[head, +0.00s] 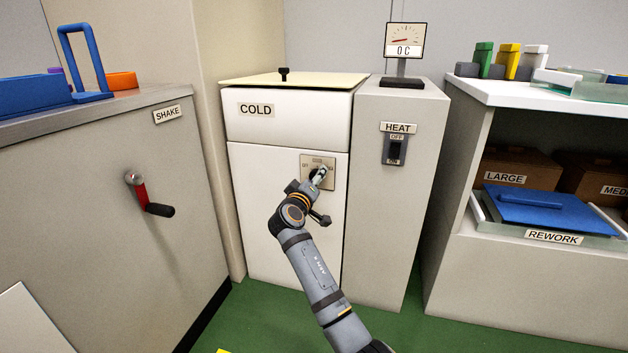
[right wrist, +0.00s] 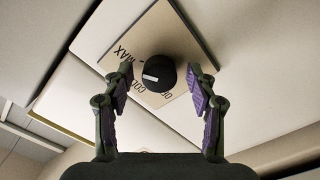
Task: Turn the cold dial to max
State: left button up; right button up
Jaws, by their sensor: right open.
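The cold dial (right wrist: 160,72) is a black round knob on a beige plate (right wrist: 188,42) marked OFF, COLD and MAX. In the right wrist view its white mark faces the COLD lettering. In the head view the plate (head: 306,172) is on the front of the white COLD cabinet (head: 265,200), and my gripper mostly hides the knob. My right gripper (head: 319,178) is in front of the dial. In the wrist view its open purple-padded fingers (right wrist: 161,78) stand either side of the knob, with visible gaps. My left gripper is not in view.
A grey HEAT cabinet (head: 385,220) with an ON/OFF switch (head: 395,150) stands right of the COLD cabinet. A gauge (head: 404,41) stands on top. The SHAKE cabinet (head: 110,230) with a red-and-black handle (head: 142,195) is at left. Shelving with a REWORK tray (head: 553,237) is at right.

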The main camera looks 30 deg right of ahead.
jog(key=v, duration=0.7)
jog(key=shift+a, duration=0.15)
jog(key=shift+s, duration=0.15)
